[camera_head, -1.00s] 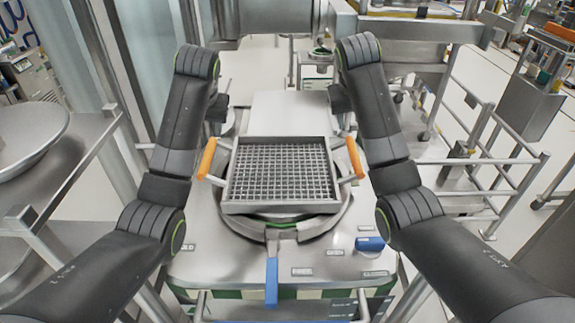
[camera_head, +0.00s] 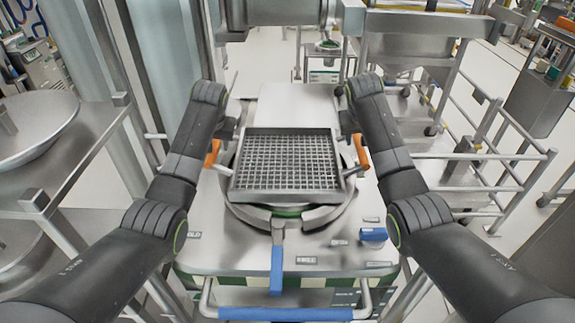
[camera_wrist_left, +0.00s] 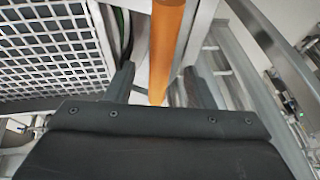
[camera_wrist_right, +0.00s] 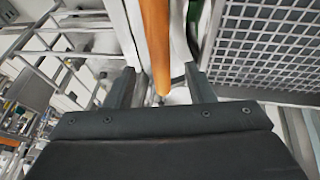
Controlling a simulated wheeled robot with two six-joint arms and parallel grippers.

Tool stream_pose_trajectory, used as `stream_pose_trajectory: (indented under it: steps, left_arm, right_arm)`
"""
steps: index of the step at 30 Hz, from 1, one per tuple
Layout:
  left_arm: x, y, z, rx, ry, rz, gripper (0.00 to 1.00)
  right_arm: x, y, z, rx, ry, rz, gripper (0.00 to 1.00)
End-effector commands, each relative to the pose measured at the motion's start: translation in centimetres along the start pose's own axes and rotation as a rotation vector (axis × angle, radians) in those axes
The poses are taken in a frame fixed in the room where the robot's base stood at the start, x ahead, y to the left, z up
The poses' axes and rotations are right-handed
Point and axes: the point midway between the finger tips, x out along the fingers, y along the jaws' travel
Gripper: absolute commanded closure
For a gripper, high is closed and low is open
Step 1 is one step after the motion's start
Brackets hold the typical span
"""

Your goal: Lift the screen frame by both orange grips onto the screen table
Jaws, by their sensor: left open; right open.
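The screen frame (camera_head: 287,190), a square metal frame with a mesh, lies flat on a round metal ring (camera_head: 318,213) in the middle of the head view. An orange grip stands out on each side, the left one (camera_head: 213,152) and the right one (camera_head: 361,152). My left gripper (camera_wrist_left: 158,88) is open, and the left orange grip (camera_wrist_left: 166,45) shows between its fingers. My right gripper (camera_wrist_right: 162,88) is open, with the right orange grip (camera_wrist_right: 157,40) between its fingers. Both fingertips are mostly hidden in the head view. I cannot tell which surface is the screen table.
A flat pale metal surface (camera_head: 297,108) lies behind the frame. A blue lever (camera_head: 276,270) and a blue-gripped bar (camera_head: 285,313) are in front. A metal stand with a large bowl (camera_head: 38,128) is on the left. Metal railings (camera_head: 475,170) are on the right.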

Motion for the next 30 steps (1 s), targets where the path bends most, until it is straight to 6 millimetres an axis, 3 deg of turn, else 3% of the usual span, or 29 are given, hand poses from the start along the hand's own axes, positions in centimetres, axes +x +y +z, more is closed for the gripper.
stream_pose_trajectory:
  steps: [5,12,26,30]
  left_arm:
    - [2.8,-0.1,0.1,0.0,-0.003,-0.001,0.51]
    - [4.7,-0.1,-0.1,0.0,0.0,-0.001,0.51]
    - [5.3,-0.1,-0.1,0.0,0.001,-0.001,0.51]
    - [5.3,0.0,0.0,0.0,0.001,-0.001,0.7]
  right_arm:
    - [2.8,0.0,0.1,0.0,-0.003,0.0,0.51]
    - [4.7,0.0,0.0,0.0,-0.001,0.0,0.51]
    - [5.3,0.0,0.0,0.0,0.001,0.0,0.51]
    - [5.3,0.0,0.0,0.0,0.001,0.0,0.7]
